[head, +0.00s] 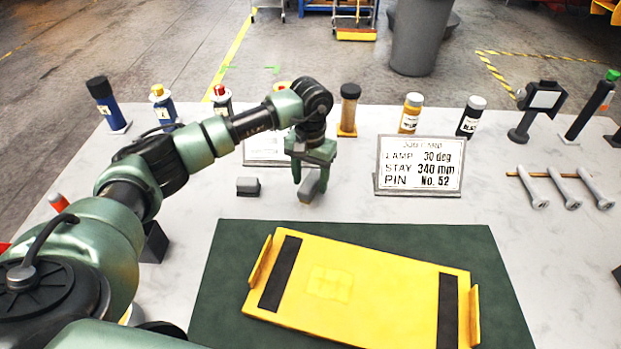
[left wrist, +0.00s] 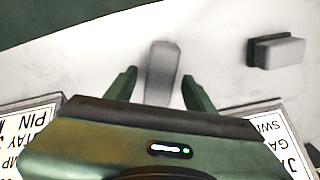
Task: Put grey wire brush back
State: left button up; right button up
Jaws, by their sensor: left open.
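My left gripper (head: 311,172) points down over the light counter, its fingers open. In the left wrist view the gripper (left wrist: 160,82) has a grey elongated piece (left wrist: 162,66) between its fingers, with a gap on each side. This piece looks like the grey wire brush, though I cannot see bristles clearly. In the head view it shows just under the fingers (head: 308,189), partly hidden by them. A second small grey block with a dark side (head: 248,187) lies to its left; it also shows in the left wrist view (left wrist: 278,51). My right gripper is not in view.
A yellow tray (head: 380,285) lies on a dark green mat (head: 225,270) in front. A sign (head: 420,165) stands right of the gripper, another sign (head: 264,152) behind it. Bottles line the back edge. Several grey pins (head: 566,190) lie at right.

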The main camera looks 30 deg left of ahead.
aim_at(310, 181)
pick_arm(q)
jog(key=shift+w+r, duration=0.1)
jog(key=shift+r, duration=0.35)
notch_tip(310, 181, up, 11)
jog(key=b, duration=0.2)
jog(key=shift+r, duration=0.2)
